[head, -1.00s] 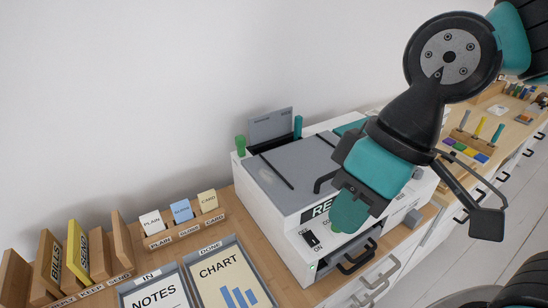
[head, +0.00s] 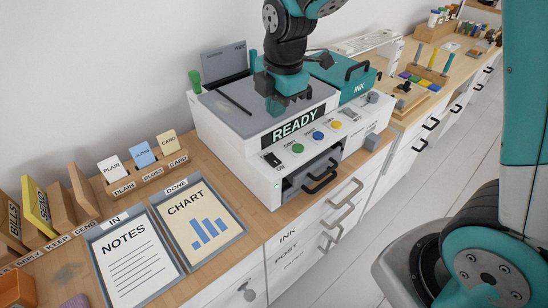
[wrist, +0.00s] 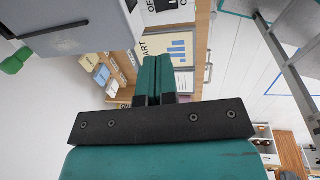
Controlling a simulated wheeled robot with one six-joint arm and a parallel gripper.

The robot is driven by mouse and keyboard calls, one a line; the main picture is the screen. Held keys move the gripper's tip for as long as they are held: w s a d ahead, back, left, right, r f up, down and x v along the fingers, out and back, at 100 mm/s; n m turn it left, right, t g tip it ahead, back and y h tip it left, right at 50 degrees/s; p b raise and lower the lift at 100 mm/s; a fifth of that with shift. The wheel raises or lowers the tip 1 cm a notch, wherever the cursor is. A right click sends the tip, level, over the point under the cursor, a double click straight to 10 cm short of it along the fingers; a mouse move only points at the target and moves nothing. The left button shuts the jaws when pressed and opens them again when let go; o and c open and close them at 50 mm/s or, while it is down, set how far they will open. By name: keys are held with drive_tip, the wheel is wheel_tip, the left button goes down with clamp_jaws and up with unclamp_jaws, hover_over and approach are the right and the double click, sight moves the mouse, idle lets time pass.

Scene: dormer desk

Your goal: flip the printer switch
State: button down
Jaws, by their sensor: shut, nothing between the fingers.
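The white printer (head: 232,165) with a grey lid stands against the wall, and its front display (head: 293,125) reads READY. A small black switch (head: 272,159) sits on the left of its front panel. I cannot read which way the switch is set. A small light shows below it. My gripper (head: 276,108) is over the printer's top near the front edge, above and apart from the switch. In the wrist view my gripper (wrist: 160,62) has its teal fingers together with nothing between them. Part of the printer's panel with an OFF label shows at the top there.
Green, blue and yellow buttons sit right of the switch, above a tray slot with a black handle (head: 322,178). A teal INK cover (head: 345,78) is at the printer's right. NOTES (head: 136,258) and CHART trays lie left. Floor in front is open.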

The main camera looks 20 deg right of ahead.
sight(272, 156)
drive_tip(key=shift+w+d+f, duration=0.1)
drive_tip(key=shift+d+f, duration=0.1)
drive_tip(key=shift+d, duration=0.1)
drive_tip(key=f, duration=0.4)
drive_tip(key=w+f+p, duration=0.1)
drive_tip(key=f, duration=0.4)
drive_tip(key=w+f, duration=0.1)
drive_tip(key=f, duration=0.3)
drive_tip(key=shift+a+f+p, duration=0.3)
drive_tip(key=shift+a+f, duration=0.05)
drive_tip(key=shift+a, duration=0.05)
drive_tip(key=shift+d, duration=0.1)
